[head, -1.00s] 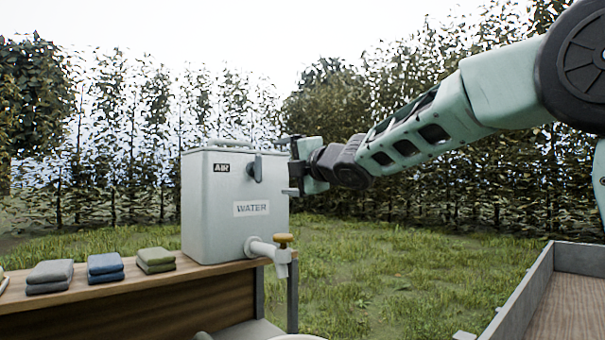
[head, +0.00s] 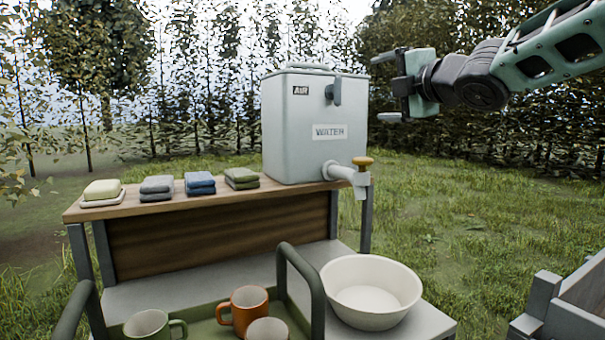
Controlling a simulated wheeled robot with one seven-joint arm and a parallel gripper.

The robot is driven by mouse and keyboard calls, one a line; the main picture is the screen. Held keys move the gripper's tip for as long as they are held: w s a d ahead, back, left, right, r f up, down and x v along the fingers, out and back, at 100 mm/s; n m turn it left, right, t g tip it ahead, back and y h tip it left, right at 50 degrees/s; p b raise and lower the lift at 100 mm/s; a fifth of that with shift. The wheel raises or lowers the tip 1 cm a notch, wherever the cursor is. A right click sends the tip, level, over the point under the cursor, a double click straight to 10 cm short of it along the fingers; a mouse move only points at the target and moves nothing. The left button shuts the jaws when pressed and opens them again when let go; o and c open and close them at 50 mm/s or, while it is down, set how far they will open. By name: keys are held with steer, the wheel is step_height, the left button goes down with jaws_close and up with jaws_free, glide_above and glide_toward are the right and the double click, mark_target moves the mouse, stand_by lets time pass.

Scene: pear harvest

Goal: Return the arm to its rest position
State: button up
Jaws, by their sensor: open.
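My gripper (head: 386,88) is at the upper right in the head view, at the end of my mint-green arm. Its two dark fingers point left and stand apart, with nothing between them. It hangs in the air to the right of the water tank (head: 300,120), apart from it. The tank is a pale grey box labelled "WATER" and "AIR". It has a dark lever (head: 336,90) on its upper front and a white tap (head: 348,174) with a brass-coloured knob low on its right side.
The tank stands on a wooden shelf (head: 150,205) with soap (head: 102,190) and folded grey, blue and green cloths. Below are a white basin (head: 370,290) and a green handled tray (head: 220,328) with mugs. A grey-edged box (head: 560,310) is at lower right. Grass and a hedge lie behind.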

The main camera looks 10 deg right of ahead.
steer(key=s+a+f+m+g+h+p, duration=0.1)
steer(key=s+a+f+m+g+p, duration=0.35)
steer(key=f, duration=0.45)
steer(key=s+a+f+m+g+h+p, duration=0.1)
steer(key=s+a+f+m+g+h, duration=0.1)
steer(key=s+a+f+m+g, duration=0.4)
steer(key=s+f+m+g+p, duration=0.1)
steer(key=s+f, duration=0.3)
steer(key=s, duration=0.5)
steer(key=s+f+m+g+h+p, duration=0.1)
steer(key=s+f+m+g, duration=0.1)
steer(key=s+f, duration=0.3)
steer(key=s+a+f+m+g+h+p, duration=0.1)
steer(key=s+f, duration=0.4)
steer(key=s, duration=0.8)
steer(key=shift+f+m+g+p, duration=0.2)
steer(key=shift+m+g+p, duration=0.2)
steer(key=shift+m+g, duration=0.6)
